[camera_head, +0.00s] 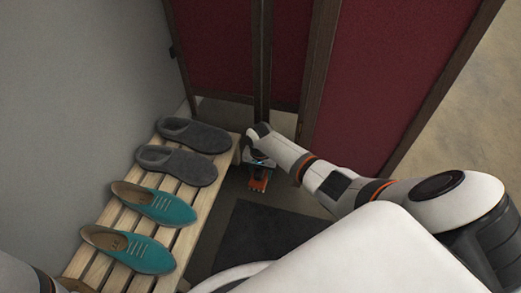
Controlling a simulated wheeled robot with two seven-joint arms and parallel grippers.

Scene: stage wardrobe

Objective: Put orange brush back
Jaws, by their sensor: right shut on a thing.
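My right arm reaches in from the right to the far end of the slatted bench. My right gripper (258,170) is beyond the bench's right edge, pointing down, and is shut on the orange brush (259,184). The brush is small in the picture, and its upper part is hidden by the gripper. I cannot tell whether its lower end touches anything. My left gripper is out of view.
The slatted wooden bench (185,211) along the grey wall bears grey slippers (178,164) and teal shoes (150,207). A dark mat (262,235) lies on the floor to its right. A dark red folding screen (385,75) stands behind my right arm.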

